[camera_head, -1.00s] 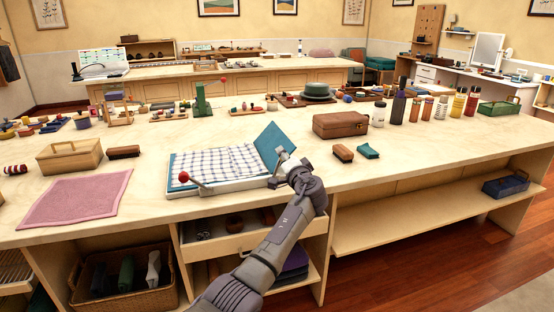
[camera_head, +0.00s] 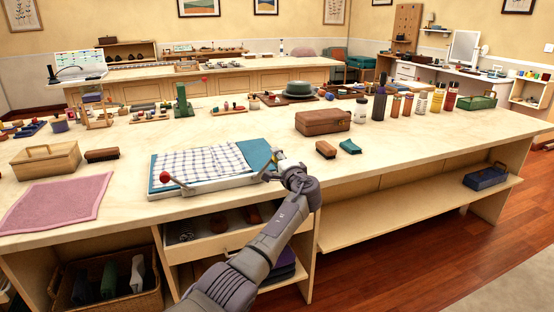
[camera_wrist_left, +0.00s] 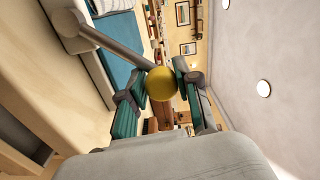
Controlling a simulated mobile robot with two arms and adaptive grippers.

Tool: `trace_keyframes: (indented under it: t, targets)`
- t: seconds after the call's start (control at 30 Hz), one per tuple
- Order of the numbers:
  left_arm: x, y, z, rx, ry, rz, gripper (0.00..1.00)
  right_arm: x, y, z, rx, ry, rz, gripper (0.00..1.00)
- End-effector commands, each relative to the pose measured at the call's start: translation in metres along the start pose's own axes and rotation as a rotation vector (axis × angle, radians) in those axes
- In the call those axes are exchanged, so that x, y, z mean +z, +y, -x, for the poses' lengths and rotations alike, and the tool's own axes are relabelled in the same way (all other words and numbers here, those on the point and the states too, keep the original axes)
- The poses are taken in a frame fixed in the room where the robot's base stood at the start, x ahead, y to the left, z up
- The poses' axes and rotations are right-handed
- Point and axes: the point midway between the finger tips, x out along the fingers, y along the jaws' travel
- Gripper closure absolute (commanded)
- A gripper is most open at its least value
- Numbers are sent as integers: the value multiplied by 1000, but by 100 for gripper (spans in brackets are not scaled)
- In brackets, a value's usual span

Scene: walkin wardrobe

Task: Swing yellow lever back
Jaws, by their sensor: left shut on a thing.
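A folding board (camera_head: 180,190) with a light frame lies on the near edge of the table. A blue checked cloth (camera_head: 200,163) covers most of it, and its teal flap (camera_head: 256,153) lies nearly flat at the right. The yellow lever's round knob (camera_wrist_left: 160,84) shows in the left wrist view on a grey rod (camera_wrist_left: 112,47) that runs to the board's side. My left gripper (camera_head: 273,170) is at the board's right end, its teal-padded fingers shut on the knob. The gripper hides most of this lever in the head view. My right gripper is not in view.
A red-knobbed lever (camera_head: 166,177) stands at the board's left front. A pink towel (camera_head: 62,203) and wooden box (camera_head: 46,160) lie left. A brown case (camera_head: 323,122), brush (camera_head: 326,150) and teal item (camera_head: 350,146) lie right. Bare tabletop lies behind the board.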

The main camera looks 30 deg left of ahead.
Motion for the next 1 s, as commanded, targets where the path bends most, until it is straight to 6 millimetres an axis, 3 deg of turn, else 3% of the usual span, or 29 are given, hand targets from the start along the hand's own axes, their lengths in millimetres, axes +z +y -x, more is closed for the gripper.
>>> trace_keyframes:
  t: [0.17, 0.2, 0.33, 0.73, 1.0]
  targets:
    - [5, -2, -3, -4, -13, -5, 100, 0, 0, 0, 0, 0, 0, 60]
    - [5, -2, -3, -5, -13, -5, 65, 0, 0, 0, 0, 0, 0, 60]
    - [4, -2, -2, -4, -10, -3, 44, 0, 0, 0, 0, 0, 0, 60]
    - [1, -1, 4, -2, -3, 1, 44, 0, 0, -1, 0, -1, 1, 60]
    - [1, 1, 43, 0, -1, 2, 44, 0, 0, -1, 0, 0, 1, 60]
